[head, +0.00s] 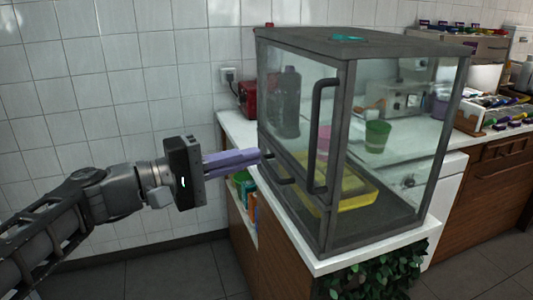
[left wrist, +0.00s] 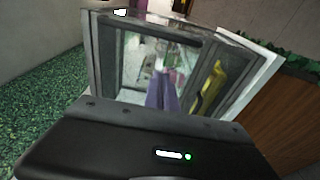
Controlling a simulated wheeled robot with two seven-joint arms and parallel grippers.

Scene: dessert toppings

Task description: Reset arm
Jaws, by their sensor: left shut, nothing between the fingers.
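My left gripper (head: 258,155) reaches in from the left in the head view. Its purple fingers are closed together with nothing between them. The fingertips are at the left side of a dark-framed glass cabinet (head: 344,48), close to a short dark bar on it; I cannot tell whether they touch. In the left wrist view the purple fingers (left wrist: 164,88) point toward the cabinet (left wrist: 103,50). The cabinet's door looks shut, with a tall dark handle (head: 316,135). A yellow tray (head: 358,200) lies inside, and shows as a yellow shape (left wrist: 212,85) in the left wrist view. My right gripper is not in view.
The cabinet stands on a white counter (head: 325,265) with a wooden front. A green cup (head: 377,136) shows through the glass. A red appliance (head: 247,98) stands behind by the tiled wall. Leafy plants (head: 375,275) are below the counter's front. Open space lies around my left arm.

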